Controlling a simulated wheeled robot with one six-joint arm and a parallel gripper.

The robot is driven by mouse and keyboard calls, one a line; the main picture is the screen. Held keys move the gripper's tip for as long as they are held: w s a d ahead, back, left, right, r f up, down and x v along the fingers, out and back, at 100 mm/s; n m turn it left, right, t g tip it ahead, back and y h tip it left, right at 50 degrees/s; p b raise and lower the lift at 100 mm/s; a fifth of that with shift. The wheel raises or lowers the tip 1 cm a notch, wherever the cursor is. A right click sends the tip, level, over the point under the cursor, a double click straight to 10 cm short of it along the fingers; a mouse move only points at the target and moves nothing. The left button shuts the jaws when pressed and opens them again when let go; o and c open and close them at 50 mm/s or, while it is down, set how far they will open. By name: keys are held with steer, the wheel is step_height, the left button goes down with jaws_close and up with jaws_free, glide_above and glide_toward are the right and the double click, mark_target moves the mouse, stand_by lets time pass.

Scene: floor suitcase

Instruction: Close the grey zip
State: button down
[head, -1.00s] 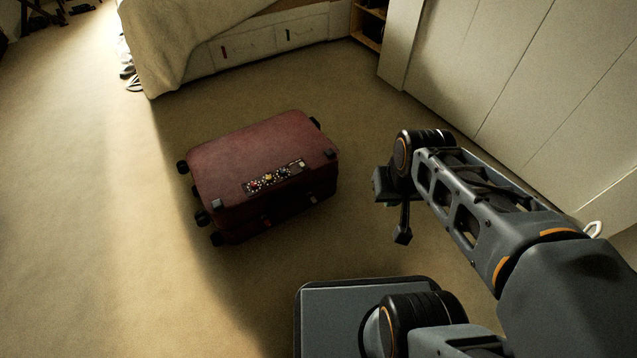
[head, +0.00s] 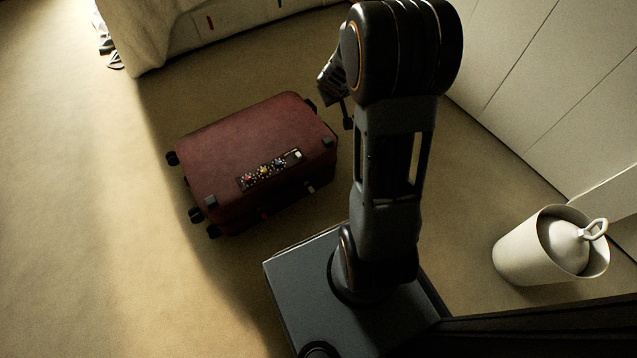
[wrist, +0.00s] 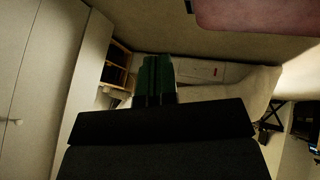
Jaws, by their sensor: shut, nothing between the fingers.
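A dark red suitcase (head: 250,140) lies on the carpet in the head view, left of my arm, with black wheels along its left side. A dark strip (head: 268,170) with coloured round marks runs near its front top edge. I cannot pick out the grey zip; the suitcase's front side is in shadow with a few small pale spots. My gripper (head: 347,120) is just right of the suitcase's far right corner, apart from it. In the wrist view my gripper (wrist: 157,62) is shut and empty, and the suitcase (wrist: 255,14) shows at the top right.
A bed (head: 150,30) with drawers stands at the back. Carpet left of the suitcase is clear.

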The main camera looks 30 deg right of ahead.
mark_target(310, 188)
steer(key=w+d+f+n+y+p, duration=0.1)
steer(key=d+f+y, duration=0.1)
steer(key=f, duration=0.8)
steer(key=w+d+f+n+y+p, duration=0.1)
steer(key=d+f+y, duration=0.2)
steer(key=f, duration=0.6)
steer(key=s+a+f+g+y, duration=0.1)
steer(key=s+a+f+y, duration=0.15)
steer(key=s+f, duration=0.35)
steer(key=s+a+f+g+y, duration=0.1)
steer(key=s+a+f+y, duration=0.15)
steer(key=f, duration=0.45)
steer(key=w+a+f+b, duration=0.1)
steer(key=a+f+b, duration=0.3)
steer(key=a+f, duration=0.4)
steer(key=shift+w+a+n, duration=0.15)
steer(key=shift+w+n, duration=0.15)
steer(key=shift+w, duration=0.05)
steer(key=shift+f, duration=0.1)
